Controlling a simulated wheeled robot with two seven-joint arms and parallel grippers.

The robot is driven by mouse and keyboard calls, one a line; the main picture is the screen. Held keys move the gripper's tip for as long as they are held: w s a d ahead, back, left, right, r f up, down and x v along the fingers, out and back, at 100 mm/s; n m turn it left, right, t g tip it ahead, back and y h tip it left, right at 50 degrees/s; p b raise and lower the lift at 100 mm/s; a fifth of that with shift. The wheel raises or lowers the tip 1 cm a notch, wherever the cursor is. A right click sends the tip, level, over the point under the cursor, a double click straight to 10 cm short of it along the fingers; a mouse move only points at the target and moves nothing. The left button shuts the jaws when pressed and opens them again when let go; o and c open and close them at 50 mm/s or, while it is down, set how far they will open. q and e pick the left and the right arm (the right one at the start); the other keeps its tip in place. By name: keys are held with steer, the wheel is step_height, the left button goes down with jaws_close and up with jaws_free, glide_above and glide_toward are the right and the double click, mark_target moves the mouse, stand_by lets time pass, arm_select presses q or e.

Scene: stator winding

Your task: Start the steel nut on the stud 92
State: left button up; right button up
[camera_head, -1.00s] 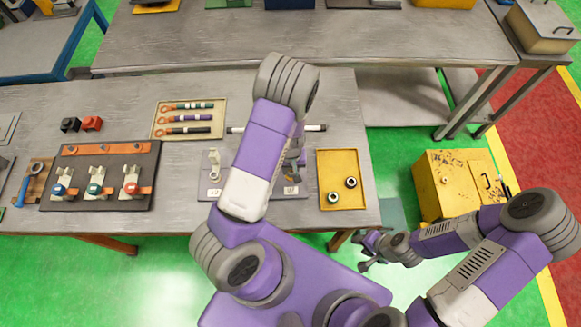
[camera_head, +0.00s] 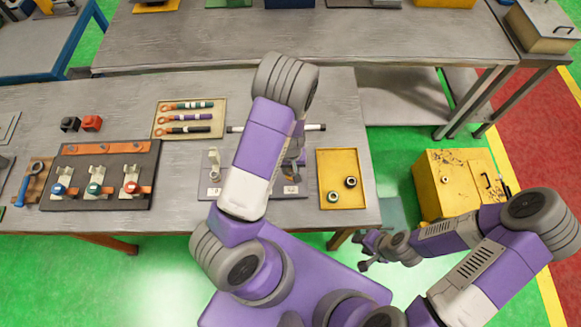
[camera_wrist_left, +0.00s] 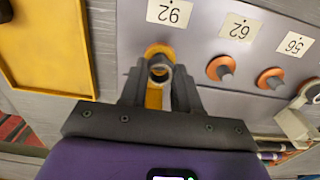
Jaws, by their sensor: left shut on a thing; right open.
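The steel nut (camera_wrist_left: 160,70) is a grey ring held between the fingertips of my left gripper (camera_wrist_left: 158,80), which is shut on it. The nut is in line with the stud 92, whose orange base (camera_wrist_left: 157,49) shows just behind it, below the label 92 (camera_wrist_left: 169,13). The fingers and nut hide most of that stud, so I cannot tell if they touch. In the head view my left gripper (camera_head: 292,168) is over the stud plate, partly hidden by my arm. My right gripper (camera_head: 369,252) is open and empty, beyond the table's front edge.
Stud 62 (camera_wrist_left: 222,67) and stud 56 (camera_wrist_left: 270,78) stand beside it on the grey plate (camera_wrist_left: 205,40). A yellow tray (camera_head: 343,163) with two nuts lies to the right. A tan tray of cables (camera_head: 190,106) and a dark board with clamps (camera_head: 108,160) lie left.

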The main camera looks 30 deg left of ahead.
arm_select(q)
steer(key=shift+f+b, duration=0.6)
steer(key=shift+f, duration=0.05)
stand_by(0.7)
steer(key=shift+s+f, duration=0.1)
stand_by(0.9)
steer(key=m, duration=0.3)
steer(key=shift+f+b, duration=0.1)
steer(key=shift+b, duration=0.3)
steer(key=m, duration=0.3)
steer(key=o, duration=1)
